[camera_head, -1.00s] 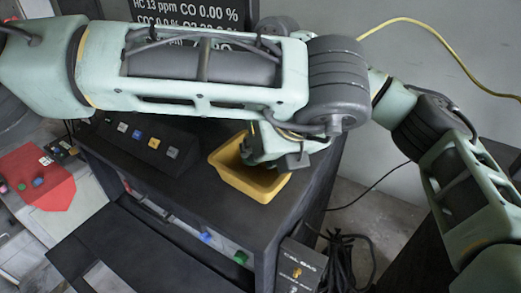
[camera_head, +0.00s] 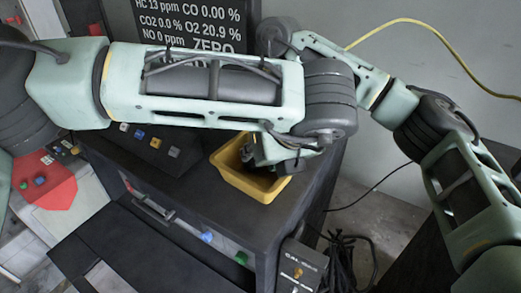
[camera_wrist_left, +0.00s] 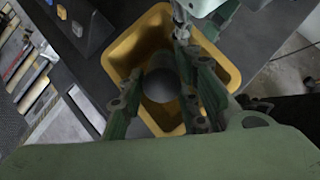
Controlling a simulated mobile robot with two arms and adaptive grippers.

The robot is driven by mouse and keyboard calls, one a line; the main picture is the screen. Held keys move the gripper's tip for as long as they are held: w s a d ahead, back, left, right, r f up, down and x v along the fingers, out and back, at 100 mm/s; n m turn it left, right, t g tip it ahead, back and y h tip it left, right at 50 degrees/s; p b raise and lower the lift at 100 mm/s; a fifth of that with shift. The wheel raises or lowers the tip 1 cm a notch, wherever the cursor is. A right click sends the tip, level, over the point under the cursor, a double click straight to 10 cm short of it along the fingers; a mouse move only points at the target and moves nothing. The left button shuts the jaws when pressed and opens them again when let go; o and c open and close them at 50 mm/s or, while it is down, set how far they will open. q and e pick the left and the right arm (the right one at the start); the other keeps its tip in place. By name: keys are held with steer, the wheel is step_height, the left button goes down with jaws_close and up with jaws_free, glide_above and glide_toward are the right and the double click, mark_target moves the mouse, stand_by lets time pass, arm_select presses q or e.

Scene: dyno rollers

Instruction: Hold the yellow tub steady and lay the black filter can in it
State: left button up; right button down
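The yellow tub (camera_head: 229,177) stands upright on the dark cabinet top; it also shows in the left wrist view (camera_wrist_left: 125,35). My left gripper (camera_head: 265,158) reaches down into the tub, its fingers partly covered by my arm. In the left wrist view the dark, round-ended filter can (camera_wrist_left: 161,86) sits between the fingers of my left gripper (camera_wrist_left: 163,80), which look closed on its sides. The can is within the tub's outline; whether it touches the floor is hidden. My right gripper (camera_wrist_left: 182,22) is at the tub's far rim, only partly seen, its grip unclear.
A control box with coloured buttons (camera_head: 154,142) lies left of the tub. A gas readout screen (camera_head: 190,22) stands behind. A small box (camera_head: 298,268) and cables (camera_head: 345,262) are off the cabinet's right side. The cabinet top in front of the tub is clear.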

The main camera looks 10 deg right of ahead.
arm_select(q)
steer(key=shift+o, duration=1.4)
steer(key=v, duration=1.2)
arm_select(e)
steer(key=c, duration=1.8)
jaws_free()
steer(key=shift+w, duration=0.1)
